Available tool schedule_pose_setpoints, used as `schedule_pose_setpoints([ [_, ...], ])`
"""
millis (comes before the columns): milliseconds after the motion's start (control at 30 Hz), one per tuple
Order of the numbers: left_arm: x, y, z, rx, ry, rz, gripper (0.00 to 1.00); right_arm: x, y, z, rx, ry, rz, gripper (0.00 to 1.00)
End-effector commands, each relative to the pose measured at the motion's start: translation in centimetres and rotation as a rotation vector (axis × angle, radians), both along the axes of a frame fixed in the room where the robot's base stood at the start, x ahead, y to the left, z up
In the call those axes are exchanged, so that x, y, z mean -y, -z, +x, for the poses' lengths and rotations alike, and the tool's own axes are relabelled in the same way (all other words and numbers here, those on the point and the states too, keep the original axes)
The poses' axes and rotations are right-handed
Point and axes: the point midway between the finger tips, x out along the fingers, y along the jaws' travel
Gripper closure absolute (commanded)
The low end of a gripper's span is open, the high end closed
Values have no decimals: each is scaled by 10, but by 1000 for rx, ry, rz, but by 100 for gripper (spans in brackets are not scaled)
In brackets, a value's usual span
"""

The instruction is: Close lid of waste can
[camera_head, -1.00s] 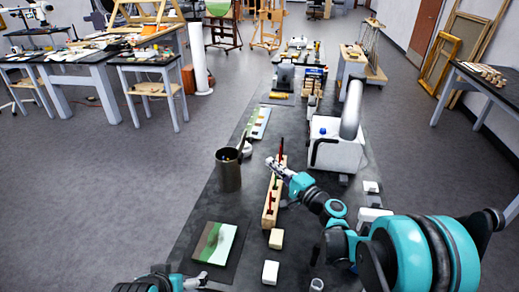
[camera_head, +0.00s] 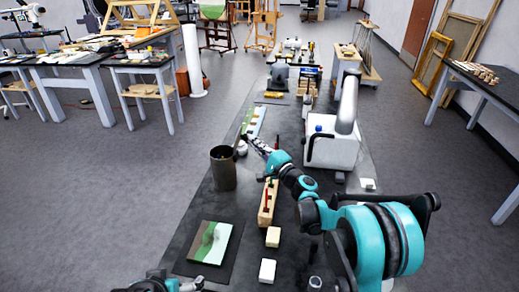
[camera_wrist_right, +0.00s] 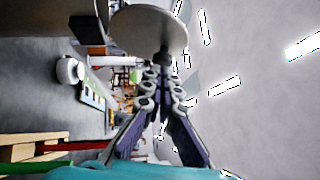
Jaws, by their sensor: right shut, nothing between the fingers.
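The waste can (camera_head: 223,172) is a dark, open-topped cylinder standing on the left side of the long dark table. Its lid appears tipped up at the can's right rim in the head view, small and partly unclear. In the right wrist view a grey disc (camera_wrist_right: 150,28), which looks like the lid, lies just beyond the fingertips. My right gripper (camera_head: 251,140) is shut and empty, just right of and beyond the can's rim. Its fingers (camera_wrist_right: 164,62) overlap the disc's edge; I cannot tell whether they touch. My left gripper (camera_head: 192,285) is partly cut off at the bottom edge.
A wooden rack (camera_head: 267,203) with upright tools stands right of the can, below my right arm. A green-and-white picture (camera_head: 212,243) and pale blocks (camera_head: 267,270) lie nearer. A white machine (camera_head: 332,148) with a thick pipe stands at the right.

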Motion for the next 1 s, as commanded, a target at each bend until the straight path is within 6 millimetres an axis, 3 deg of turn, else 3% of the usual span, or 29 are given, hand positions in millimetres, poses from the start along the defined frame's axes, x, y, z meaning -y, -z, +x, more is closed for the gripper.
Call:
schedule_pose_setpoints([
  [367, 0, -1, 0, 0, 0, 0, 0, -1, -1, 0, -1, 0, -3, 100],
  [1000, 0, -22, 0, 0, 0, 0, 0, -8, -12, 3, -32, 0, -118, 100],
])
